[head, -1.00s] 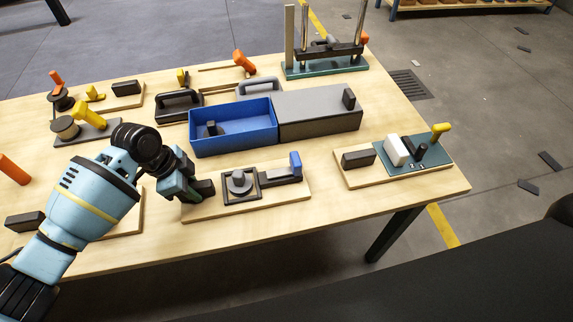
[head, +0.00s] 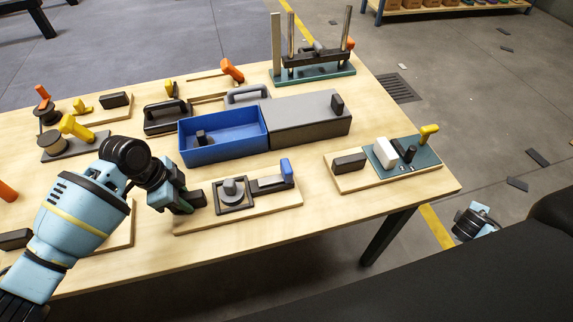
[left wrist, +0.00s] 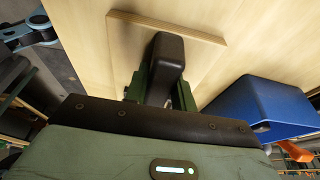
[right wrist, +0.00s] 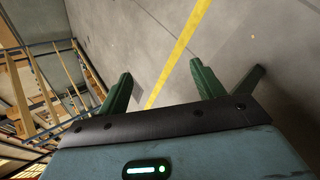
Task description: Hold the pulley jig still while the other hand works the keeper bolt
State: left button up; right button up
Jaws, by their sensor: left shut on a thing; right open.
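The pulley jig is a pale wooden board (head: 245,220) near the table's front edge. It carries a grey pulley (head: 231,188) in a dark square frame and a dark bar with an upright blue handle (head: 287,170), probably the keeper bolt. My left gripper (head: 187,199) is shut on the dark block (left wrist: 166,52) at the board's left end. The left wrist view shows its green fingers on both sides of the block. My right gripper (right wrist: 160,76) is open and empty over the floor. Part of my right arm shows in the head view, off the table's right side.
A blue bin (head: 222,151) and a grey box (head: 300,136) stand behind the jig. A board with a teal plate (head: 385,158) and yellow handle lies to the right. Other fixtures stand at the back and left. Bare tabletop lies between the jig and the right-hand board.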

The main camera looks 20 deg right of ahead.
jog(key=w+d+r+m+t+h, duration=0.15)
jog(key=w+d+r, duration=0.3)
jog(key=r, duration=0.45)
jog(key=w+d+r+t+h, duration=0.1)
jog(key=w+d+r+h, duration=0.1)
jog(key=w+d+r, duration=0.45)
jog(key=w+d+r+m+t+h, duration=0.1)
jog(key=w+d+r+h, duration=0.15)
jog(key=r, duration=0.75)
jog(key=w+a+r+t+y, duration=0.1)
jog(key=w+a+r+y, duration=0.15)
jog(key=w+a, duration=0.4)
jog(key=w+a+r+t+y, duration=0.1)
jog(key=w+a+y, duration=0.2)
jog(key=w+a, duration=0.35)
jog(key=w+a+r+n+t+y, duration=0.15)
jog(key=w+a, duration=0.25)
jog(key=a, duration=0.4)
jog(key=w+a+r+n+t+y, duration=0.1)
jog(key=w+a+r+y, duration=0.2)
jog(key=a, duration=0.6)
jog(key=n+g+y, duration=0.9)
jog(key=n+g, duration=0.1)
jog(key=g, duration=0.1)
send_near(287, 165)
jog(key=x, duration=1)
jog(key=shift+a+f, duration=0.1)
jog(key=shift+f, duration=0.2)
